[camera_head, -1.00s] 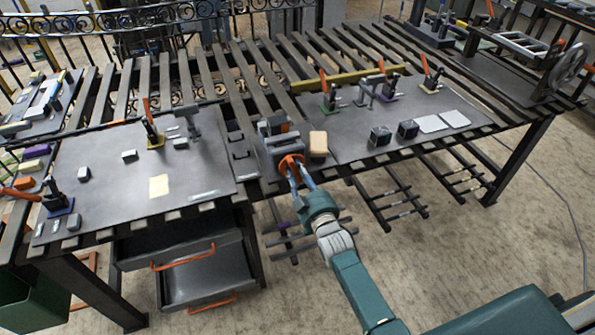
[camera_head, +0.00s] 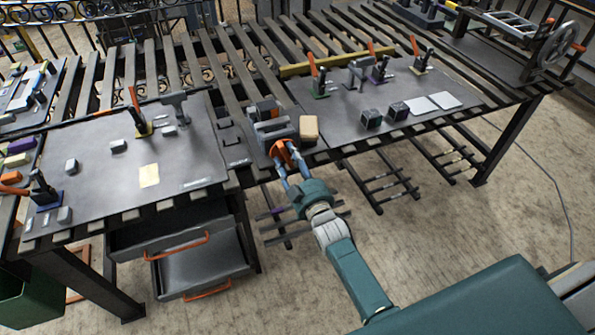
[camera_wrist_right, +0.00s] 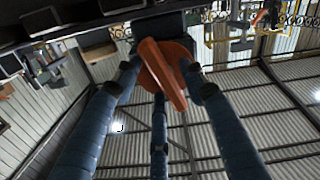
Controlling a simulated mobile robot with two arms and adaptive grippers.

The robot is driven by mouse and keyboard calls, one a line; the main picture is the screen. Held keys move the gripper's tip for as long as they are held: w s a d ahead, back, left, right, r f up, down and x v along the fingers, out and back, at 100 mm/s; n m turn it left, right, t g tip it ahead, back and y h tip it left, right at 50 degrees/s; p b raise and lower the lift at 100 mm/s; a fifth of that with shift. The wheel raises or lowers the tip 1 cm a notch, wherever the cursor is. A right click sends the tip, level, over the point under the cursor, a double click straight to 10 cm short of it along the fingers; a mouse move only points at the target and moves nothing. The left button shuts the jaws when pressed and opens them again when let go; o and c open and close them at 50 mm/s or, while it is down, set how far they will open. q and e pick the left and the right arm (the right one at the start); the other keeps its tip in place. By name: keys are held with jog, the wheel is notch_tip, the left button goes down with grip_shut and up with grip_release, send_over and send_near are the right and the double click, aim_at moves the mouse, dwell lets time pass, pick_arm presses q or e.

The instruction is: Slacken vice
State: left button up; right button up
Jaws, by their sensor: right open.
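The vice (camera_head: 270,132) is a grey block with an orange part between its jaws, near the front edge of the table. Its orange handle (camera_head: 284,153) faces my right arm. My right gripper (camera_head: 292,172) is open, with its blue fingers reaching up to the handle. In the right wrist view the orange handle (camera_wrist_right: 162,75) lies between the spread fingers, in front of the dark vice body (camera_wrist_right: 155,28). I cannot tell whether the fingers touch it. My left gripper is not in view.
A tan block (camera_head: 309,128) sits just right of the vice. Clamps with orange levers stand on the grey plates, such as one at the left (camera_head: 137,115). Dark cubes (camera_head: 371,119) lie to the right. An open drawer (camera_head: 200,270) hangs below the table.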

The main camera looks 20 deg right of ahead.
jog(key=s, duration=1)
jog(key=shift+d, duration=0.15)
jog(key=shift+s, duration=0.1)
jog(key=s+a+f+g+b, duration=0.1)
jog(key=s+f+g, duration=0.3)
jog(key=f, duration=0.7)
jog(key=s+f+g, duration=0.1)
jog(key=s+f, duration=0.5)
jog(key=f, duration=0.5)
jog(key=s+a+f+g+b, duration=0.1)
jog(key=s+f+g, duration=0.3)
jog(key=f, duration=0.8)
jog(key=s+d+f+g, duration=0.1)
jog(key=s+f+g, duration=0.1)
jog(key=s+f, duration=0.4)
jog(key=s+d+f+m+g+b, duration=0.1)
jog(key=s+f, duration=0.5)
jog(key=s, duration=1)
jog(key=s+d+f+g+b, duration=0.1)
jog(key=s+f+g, duration=0.4)
jog(key=s, duration=0.6)
jog(key=shift+s+d+f+m+h, duration=0.3)
jog(key=shift+s+d+f, duration=0.05)
jog(key=shift+d+f, duration=0.4)
